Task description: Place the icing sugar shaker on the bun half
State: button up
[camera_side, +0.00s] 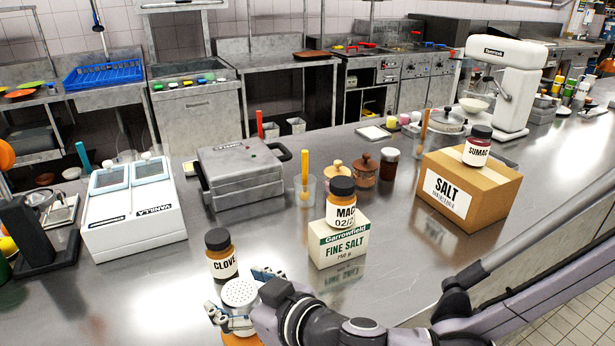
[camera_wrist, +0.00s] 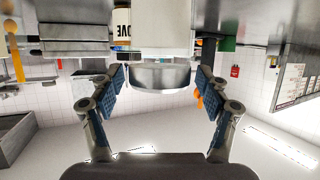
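The shaker (camera_side: 239,293) has a pale, perforated top and stands at the bottom of the side view. In the wrist view, which looks upside down, its metal cap (camera_wrist: 160,77) shows with a pale body above it. My gripper (camera_side: 240,297) has a finger on each side of the shaker. In the wrist view my gripper (camera_wrist: 160,85) is open, with narrow gaps between the pads and the cap. An orange-brown patch shows under the shaker at the bottom edge; I cannot tell whether it is the bun half. No bun half is clearly visible elsewhere.
A clove jar (camera_side: 221,255) stands close behind the shaker. A mace jar (camera_side: 341,200) sits on a fine salt box (camera_side: 338,242). Farther right, a sumac jar (camera_side: 477,147) sits on a salt carton (camera_side: 465,190). The steel counter between is bare.

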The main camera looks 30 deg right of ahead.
jog(key=shift+r, duration=0.15)
jog(key=v, duration=0.7)
jog(key=w+d+m+g+h, duration=0.1)
jog(key=w+d+h, duration=0.1)
jog(key=d, duration=0.8)
jog(key=w+d+m+g+h, duration=0.1)
jog(key=w+d+h, duration=0.15)
jog(key=d, duration=0.75)
jog(key=s+d+f+m+g, duration=0.1)
jog(key=s+d, duration=0.3)
jog(key=d, duration=0.4)
jog(key=s+d+f+m+g, duration=0.1)
jog(key=s+d, duration=0.3)
jog(key=d, duration=0.5)
jog(key=shift+s+f+m+g+h, duration=0.35)
jog(key=shift+f+g+h, duration=0.15)
jog(key=shift+g, duration=0.3)
